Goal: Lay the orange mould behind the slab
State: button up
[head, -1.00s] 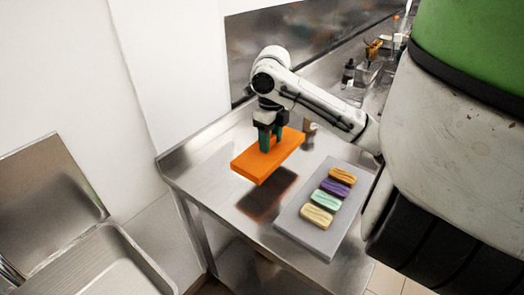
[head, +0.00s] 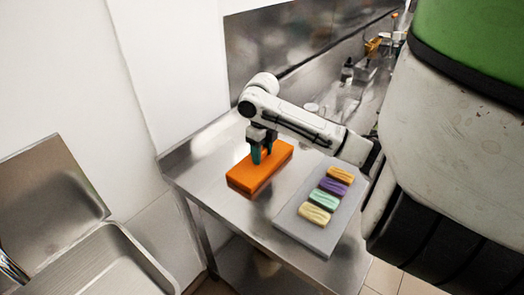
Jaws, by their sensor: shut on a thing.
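The orange mould (head: 245,175) is a flat rectangular block at the middle of the steel table, left of the grey slab (head: 290,226). My gripper (head: 261,155) is shut on the mould from above, its green fingers at the mould's upper face. The mould is level and at or very near the table top; I cannot tell whether it touches.
The steel table (head: 200,170) has bare room left of the mould and in front of it. A white wall rises behind its left edge. A steel sink (head: 95,262) stands at lower left. Bottles and containers stand on the far counter (head: 350,82).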

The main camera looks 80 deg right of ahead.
jog(key=o, duration=1.1)
jog(key=shift+f, duration=0.1)
jog(key=shift+c, duration=0.2)
notch_tip(320, 180, up, 12)
jog(key=shift+b, duration=0.45)
